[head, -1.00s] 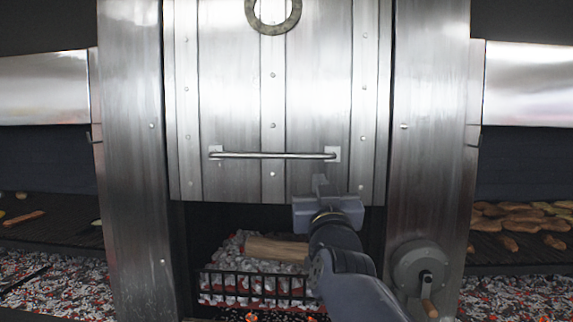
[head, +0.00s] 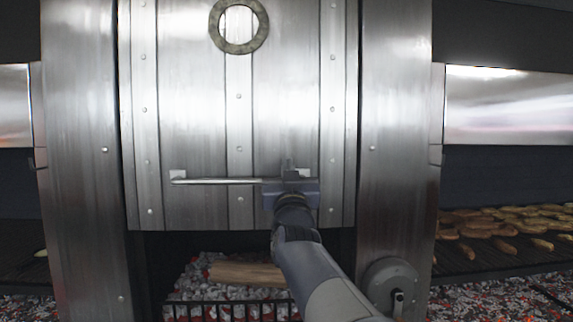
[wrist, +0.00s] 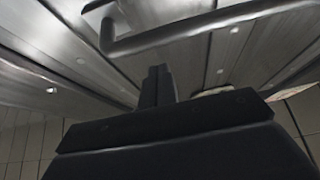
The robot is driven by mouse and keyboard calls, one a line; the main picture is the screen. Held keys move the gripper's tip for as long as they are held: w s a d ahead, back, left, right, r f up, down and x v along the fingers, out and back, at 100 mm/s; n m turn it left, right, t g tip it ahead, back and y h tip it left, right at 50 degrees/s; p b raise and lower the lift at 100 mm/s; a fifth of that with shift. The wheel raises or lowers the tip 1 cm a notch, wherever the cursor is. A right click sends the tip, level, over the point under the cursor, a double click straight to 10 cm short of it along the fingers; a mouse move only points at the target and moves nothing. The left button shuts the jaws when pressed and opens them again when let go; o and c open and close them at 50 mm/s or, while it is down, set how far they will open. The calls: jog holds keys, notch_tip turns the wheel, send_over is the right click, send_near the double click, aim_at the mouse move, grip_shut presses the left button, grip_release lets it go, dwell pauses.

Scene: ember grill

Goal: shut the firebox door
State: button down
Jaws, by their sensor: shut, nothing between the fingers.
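The firebox door (head: 200,120) is a riveted steel panel, raised, with a gap below its lower edge. Through the gap, the firebox shows a log (head: 248,273) on embers. A horizontal bar handle (head: 215,181) crosses the lower door; it also shows overhead in the wrist view (wrist: 190,32). My gripper (head: 288,166) is in front of the handle's right end, its fingers pointing up. In the wrist view its fingertips (wrist: 157,70) are together and empty, below the bar in the picture. I cannot tell whether the gripper touches the handle or door.
A metal ring (head: 239,48) is on the upper door. Steel posts flank the door; a crank wheel (head: 390,282) is on the right post. A rack (head: 225,310) fronts the embers. Food (head: 500,225) lies on the right grill.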

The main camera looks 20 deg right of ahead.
notch_tip(320, 180, down, 2)
jog(key=shift+w+f, duration=0.1)
jog(key=shift+f, duration=0.05)
jog(key=shift+f, duration=0.1)
dwell(0.4)
notch_tip(320, 180, down, 38)
jog(key=b, duration=3.5)
jog(key=shift+b, duration=0.4)
jog(key=shift+r, duration=0.2)
notch_tip(320, 180, up, 5)
jog(key=s+p, duration=0.1)
jog(key=p, duration=0.2)
jog(key=b+v, duration=0.1)
jog(key=v, duration=0.9)
jog(key=shift+f, duration=0.3)
